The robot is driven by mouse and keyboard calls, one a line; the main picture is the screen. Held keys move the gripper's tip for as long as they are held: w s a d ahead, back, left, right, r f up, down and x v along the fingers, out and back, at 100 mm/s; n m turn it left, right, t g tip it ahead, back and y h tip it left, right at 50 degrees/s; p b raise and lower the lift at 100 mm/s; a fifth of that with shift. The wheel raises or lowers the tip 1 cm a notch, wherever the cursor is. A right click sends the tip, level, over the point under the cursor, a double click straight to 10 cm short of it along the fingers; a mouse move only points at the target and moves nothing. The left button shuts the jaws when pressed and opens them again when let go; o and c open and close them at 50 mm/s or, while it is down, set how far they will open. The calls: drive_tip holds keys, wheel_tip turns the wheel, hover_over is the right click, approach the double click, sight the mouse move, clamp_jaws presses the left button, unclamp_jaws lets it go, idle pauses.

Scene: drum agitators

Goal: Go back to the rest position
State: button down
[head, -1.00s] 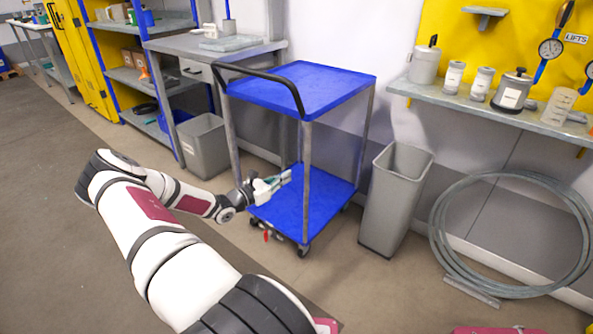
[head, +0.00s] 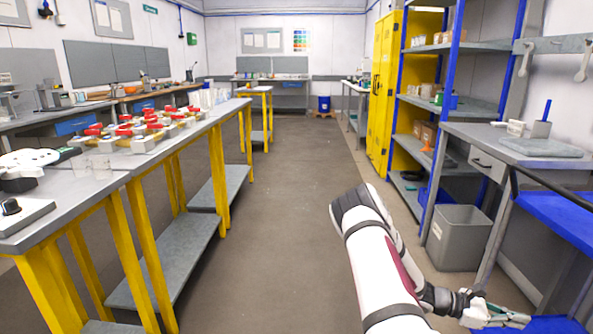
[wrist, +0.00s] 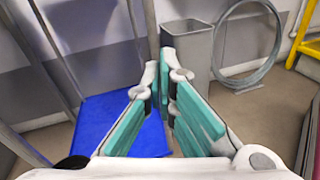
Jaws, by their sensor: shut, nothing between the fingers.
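My gripper (head: 508,316) is at the lower right of the head view, at the end of my stretched arm, beside the blue cart (head: 560,213). In the wrist view my gripper (wrist: 164,62) has its teal-padded fingers together at the tips, with nothing between them. The cart's blue lower shelf (wrist: 98,112) lies beyond and to the left of the fingers. I cannot tell the exact gap between fingers and cart.
A grey bin (head: 458,238) stands under the right-hand bench. Another grey bin (wrist: 188,46) and a coiled hose (wrist: 246,50) are beyond the fingers. A yellow-legged workbench (head: 130,170) lines the left. The aisle floor (head: 290,180) between is clear.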

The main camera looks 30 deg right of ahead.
drive_tip(key=w+a+r+m+t+y, duration=0.3)
drive_tip(key=w+a+r+m+y, duration=0.15)
drive_tip(key=a+r, duration=0.7)
drive_tip(key=w+a+r+m+t+y, duration=0.4)
drive_tip(key=a+r, duration=0.4)
drive_tip(key=a, duration=0.7)
drive_tip(key=s+a+r+n+t+y, duration=0.1)
drive_tip(key=s+a+r+t+y, duration=0.25)
drive_tip(key=a, duration=1.05)
drive_tip(key=s+a+r+t, duration=0.3)
drive_tip(key=s+a+r, duration=0.3)
drive_tip(key=a, duration=0.7)
wheel_tip(320, 180, up, 21)
drive_tip(key=s+t+p, duration=0.1)
drive_tip(key=t+p, duration=0.2)
drive_tip(key=p, duration=1.8)
drive_tip(key=shift+d, duration=0.1)
